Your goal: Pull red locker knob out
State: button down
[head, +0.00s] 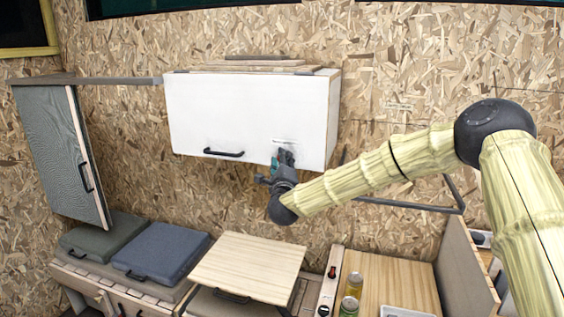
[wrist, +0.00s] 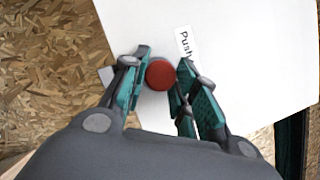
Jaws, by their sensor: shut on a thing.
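The red knob (wrist: 160,75) is round and sits on the white locker front, seen in the wrist view between my gripper's two fingers. My gripper (wrist: 158,84) has teal-lined fingers, one on each side of the knob, and is shut on it. In the head view my gripper (head: 284,158) is at the lower right of the white locker (head: 225,110), against its front. The knob is hidden behind my gripper there. The locker hangs on the wall and its front looks closed. A label reading "Push" (wrist: 185,42) is just right of the knob in the wrist view.
A black handle (head: 223,153) is on the locker front, left of my gripper. A grey cabinet door (head: 58,150) hangs at the left. Below are cushions (head: 160,250), a wooden tabletop (head: 248,265) and jars (head: 352,285). The space before the locker looks clear.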

jog(key=shift+s+a+b, duration=0.3)
jog(key=shift+s+b, duration=0.55)
jog(key=shift+b, duration=0.55)
jog(key=c, duration=1.1)
grip_release()
jog(key=shift+s, duration=0.1)
jog(key=v, duration=1.2)
